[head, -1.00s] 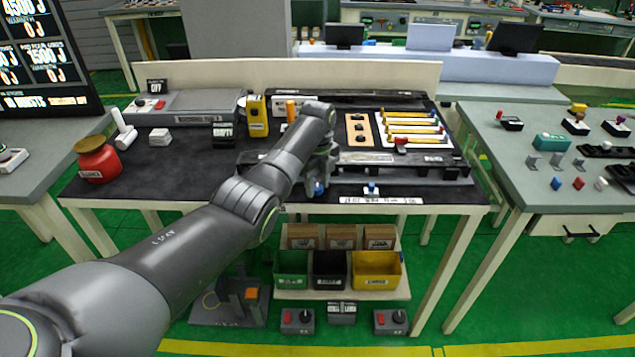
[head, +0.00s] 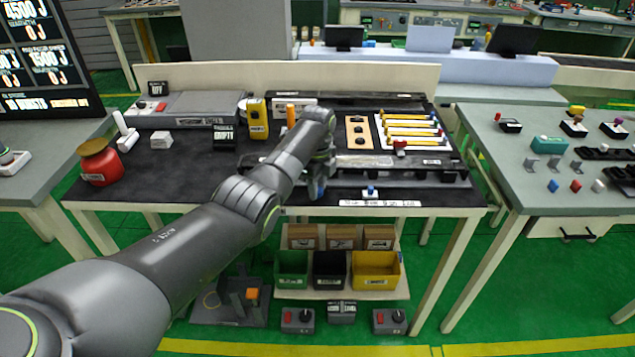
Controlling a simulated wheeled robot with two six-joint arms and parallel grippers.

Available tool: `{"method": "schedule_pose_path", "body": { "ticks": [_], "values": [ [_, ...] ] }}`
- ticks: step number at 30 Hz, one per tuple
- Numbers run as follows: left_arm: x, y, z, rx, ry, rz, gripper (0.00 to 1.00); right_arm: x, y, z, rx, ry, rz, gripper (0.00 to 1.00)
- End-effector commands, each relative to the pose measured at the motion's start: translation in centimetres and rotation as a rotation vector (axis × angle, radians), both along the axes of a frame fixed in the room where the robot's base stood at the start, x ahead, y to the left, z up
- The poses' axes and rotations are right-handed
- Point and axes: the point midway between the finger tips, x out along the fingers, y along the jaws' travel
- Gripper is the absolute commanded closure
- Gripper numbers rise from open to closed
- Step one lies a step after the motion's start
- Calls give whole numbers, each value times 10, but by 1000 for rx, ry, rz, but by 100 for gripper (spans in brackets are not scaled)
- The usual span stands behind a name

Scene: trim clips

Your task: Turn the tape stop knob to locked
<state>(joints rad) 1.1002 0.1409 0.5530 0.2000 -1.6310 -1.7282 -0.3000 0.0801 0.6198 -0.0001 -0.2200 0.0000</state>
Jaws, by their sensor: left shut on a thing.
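My left arm reaches across the bench from the lower left. Its gripper (head: 318,184) is low at the front of the long dark fixture (head: 430,175), shut on a small blue knob that its fingers almost wholly hide. I cannot read the knob's position or confirm that it is the tape stop knob. A second blue knob (head: 370,191) stands apart to the right, above a white label strip (head: 380,203). My right gripper is out of view.
A red canister (head: 97,163), a yellow device (head: 257,120) and a grey box (head: 190,108) stand on the bench's left and back. A white tray with yellow bars (head: 411,131) lies behind the fixture. Bins (head: 376,272) sit below. The bench's front left is clear.

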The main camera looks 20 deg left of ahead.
Motion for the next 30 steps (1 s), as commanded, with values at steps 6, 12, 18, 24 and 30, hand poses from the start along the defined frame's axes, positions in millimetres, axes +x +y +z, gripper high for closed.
{"method": "schedule_pose_path", "body": {
  "ticks": [6,12,18,24,30],
  "values": [
    [1,0,4,1,-1,204,95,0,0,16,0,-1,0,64],
    [1,0,4,1,-3,394,95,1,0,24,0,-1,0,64],
    [1,0,4,1,-4,584,95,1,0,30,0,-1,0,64],
    [1,1,3,1,-4,774,95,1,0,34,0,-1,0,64],
    [1,1,3,1,-4,964,95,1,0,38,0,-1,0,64]
  ]
}}
